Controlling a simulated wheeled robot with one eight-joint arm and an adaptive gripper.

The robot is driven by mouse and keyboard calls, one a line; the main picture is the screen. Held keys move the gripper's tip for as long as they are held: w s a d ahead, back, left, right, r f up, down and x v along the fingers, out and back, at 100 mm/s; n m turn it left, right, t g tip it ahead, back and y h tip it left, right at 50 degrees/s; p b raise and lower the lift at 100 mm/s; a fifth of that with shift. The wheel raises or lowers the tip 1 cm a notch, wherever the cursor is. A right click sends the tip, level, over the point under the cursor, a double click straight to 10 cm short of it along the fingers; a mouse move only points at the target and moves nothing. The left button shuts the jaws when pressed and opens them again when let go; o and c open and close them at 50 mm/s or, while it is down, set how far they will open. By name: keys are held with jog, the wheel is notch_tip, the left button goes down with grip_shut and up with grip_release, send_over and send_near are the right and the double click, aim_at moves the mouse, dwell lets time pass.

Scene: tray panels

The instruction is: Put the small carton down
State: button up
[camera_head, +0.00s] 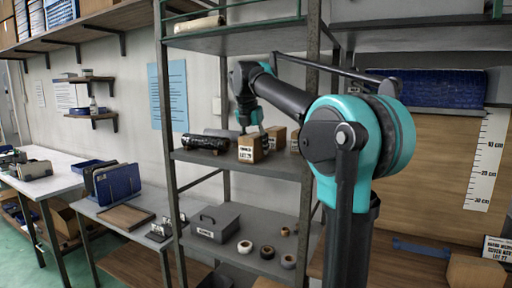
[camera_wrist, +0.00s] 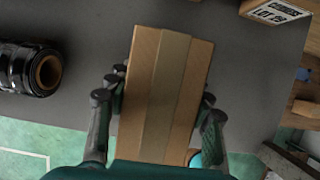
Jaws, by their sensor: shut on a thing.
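The small carton (camera_head: 252,148) is brown with a tape strip along its top and a white label on its front. My gripper (camera_head: 250,130) reaches it from above and is shut on it. In the wrist view the carton (camera_wrist: 165,90) lies between the two fingers of my gripper (camera_wrist: 160,98), slightly tilted in the picture. It is at the front edge of the grey middle shelf (camera_head: 200,159). I cannot tell whether its underside touches the shelf. Its lower faces are hidden in the wrist view.
A black roll (camera_wrist: 30,70) lies on the shelf left of the carton. Another labelled carton (camera_head: 277,137) stands behind to the right. Bare shelf shows between them. A lower shelf holds a grey toolbox (camera_head: 215,222) and several tape rolls. A rack post (camera_head: 309,130) stands close on the right.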

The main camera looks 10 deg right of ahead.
jog(key=shift+f, duration=0.1)
jog(key=o, duration=1.4)
jog(key=shift+c, duration=0.2)
jog(key=v, duration=1.2)
